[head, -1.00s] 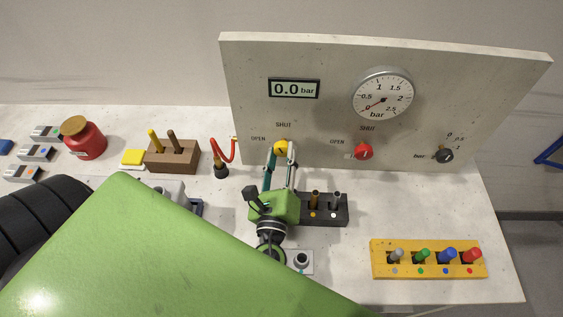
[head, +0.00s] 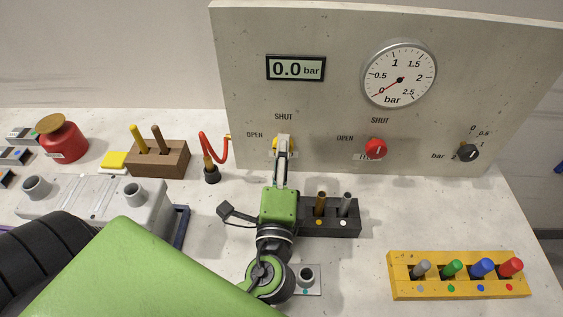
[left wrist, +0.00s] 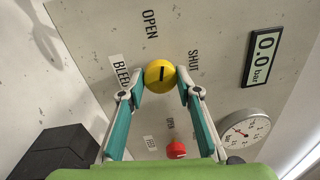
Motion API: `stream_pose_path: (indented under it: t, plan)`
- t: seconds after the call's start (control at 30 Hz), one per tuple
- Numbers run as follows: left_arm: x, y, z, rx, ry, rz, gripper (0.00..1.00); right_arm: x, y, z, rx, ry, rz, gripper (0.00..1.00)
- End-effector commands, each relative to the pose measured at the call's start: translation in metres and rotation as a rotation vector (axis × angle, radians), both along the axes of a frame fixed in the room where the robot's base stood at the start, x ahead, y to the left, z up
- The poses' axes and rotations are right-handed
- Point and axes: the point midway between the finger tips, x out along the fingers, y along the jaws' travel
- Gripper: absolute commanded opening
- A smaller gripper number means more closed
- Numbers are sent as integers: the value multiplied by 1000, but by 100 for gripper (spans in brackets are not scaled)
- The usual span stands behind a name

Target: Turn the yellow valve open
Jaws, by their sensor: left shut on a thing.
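The yellow valve (head: 277,143) is a round knob low on the grey panel, below SHUT and right of OPEN. In the head view it is mostly hidden behind my fingers. My left gripper (head: 283,142) is shut on it, with its fingers nearly in line one behind the other. In the left wrist view the yellow valve (left wrist: 160,75) sits between the two fingertips (left wrist: 160,88). Its short dark mark runs roughly up and down in that picture, with OPEN above and SHUT to the right. My right gripper is not in view.
A red valve (head: 376,149) and a black knob (head: 468,153) are on the panel at right. The display (head: 296,68) reads 0.0 bar. A dark block (head: 345,222) stands close beside my gripper; a yellow rack (head: 400,288) stands front right.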

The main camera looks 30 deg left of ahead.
Motion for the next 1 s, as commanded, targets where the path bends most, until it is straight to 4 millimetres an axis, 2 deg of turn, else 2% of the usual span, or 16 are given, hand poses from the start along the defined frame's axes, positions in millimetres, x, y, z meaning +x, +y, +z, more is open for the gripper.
stream_pose_path:
  t: [0.03, 0.3, 0.87, 0.9, 0.93, 1.0]
  plan:
    - [0, 0, -4, -24, -13, 1, 10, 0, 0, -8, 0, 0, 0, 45]
    - [0, 0, -2, -114, -55, 1, 10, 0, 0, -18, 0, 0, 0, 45]
    - [0, 0, 0, -137, -66, 0, 10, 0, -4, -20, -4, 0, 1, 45]
    - [0, 0, 0, -137, -66, 0, 39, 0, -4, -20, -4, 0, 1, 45]
    - [0, 0, 0, -137, -65, 0, 46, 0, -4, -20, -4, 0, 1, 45]
    - [0, 0, 0, -137, -65, 0, 48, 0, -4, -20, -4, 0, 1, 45]
